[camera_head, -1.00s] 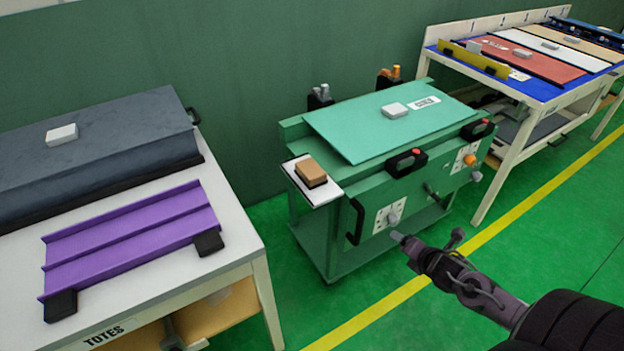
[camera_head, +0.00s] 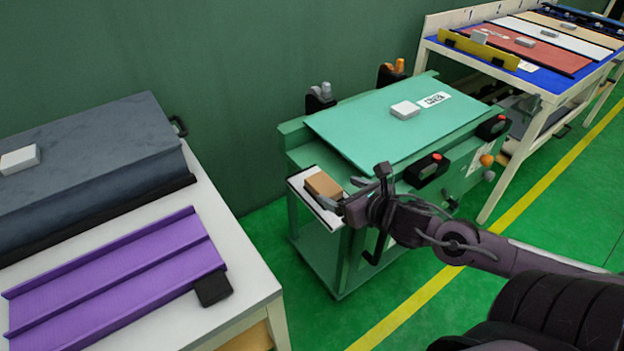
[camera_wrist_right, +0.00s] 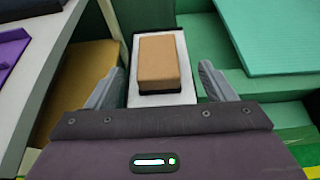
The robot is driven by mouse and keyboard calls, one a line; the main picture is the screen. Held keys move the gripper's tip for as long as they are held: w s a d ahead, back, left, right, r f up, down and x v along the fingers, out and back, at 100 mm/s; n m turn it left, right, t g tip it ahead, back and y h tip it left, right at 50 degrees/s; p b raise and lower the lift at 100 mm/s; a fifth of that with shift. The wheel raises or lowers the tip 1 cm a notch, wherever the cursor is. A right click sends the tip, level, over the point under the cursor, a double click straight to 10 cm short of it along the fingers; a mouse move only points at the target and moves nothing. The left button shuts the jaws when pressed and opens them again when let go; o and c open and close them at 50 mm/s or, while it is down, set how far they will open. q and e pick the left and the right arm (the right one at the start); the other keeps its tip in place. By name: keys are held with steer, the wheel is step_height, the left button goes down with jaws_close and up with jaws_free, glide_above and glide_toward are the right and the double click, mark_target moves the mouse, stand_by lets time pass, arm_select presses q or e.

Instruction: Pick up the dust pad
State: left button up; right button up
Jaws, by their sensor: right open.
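The dust pad (camera_head: 323,186) is a tan block with a dark underside. It lies on a small white tray (camera_head: 303,180) fixed at the left end of the green cart. In the right wrist view the dust pad (camera_wrist_right: 158,60) sits ahead of and between the two fingers. My right gripper (camera_head: 334,198) is open at the tray, close to the pad; its fingers (camera_wrist_right: 161,88) stand on either side of the tray's near part. The pad does not look gripped. The gripper partly hides the tray's near end. My left gripper is not in view.
The green cart (camera_head: 350,275) carries a teal panel (camera_head: 390,125) with a grey block (camera_head: 405,110), and black handles along its front. A white table (camera_head: 235,235) with a purple profile (camera_head: 110,285) stands left. A bench with coloured panels (camera_head: 535,55) stands at the back right.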

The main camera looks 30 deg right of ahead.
mark_target(326, 186)
steer(key=shift+w+f, duration=0.15)
steer(key=shift+w, duration=0.2)
steer(key=shift+w+f+b, duration=0.2)
steer(key=shift+w+b, duration=0.2)
steer(key=shift+w, duration=0.1)
steer(key=shift+w+a+f, duration=0.2)
steer(key=shift+w+f, duration=0.15)
steer(key=shift+w, duration=0.3)
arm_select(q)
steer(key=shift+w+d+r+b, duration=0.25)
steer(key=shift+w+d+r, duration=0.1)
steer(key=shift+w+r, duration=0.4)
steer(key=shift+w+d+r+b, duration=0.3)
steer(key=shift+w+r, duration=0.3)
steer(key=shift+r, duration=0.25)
arm_select(e)
steer(key=shift+x, duration=2)
steer(key=shift+a+f, duration=0.1)
steer(key=c, duration=1.1)
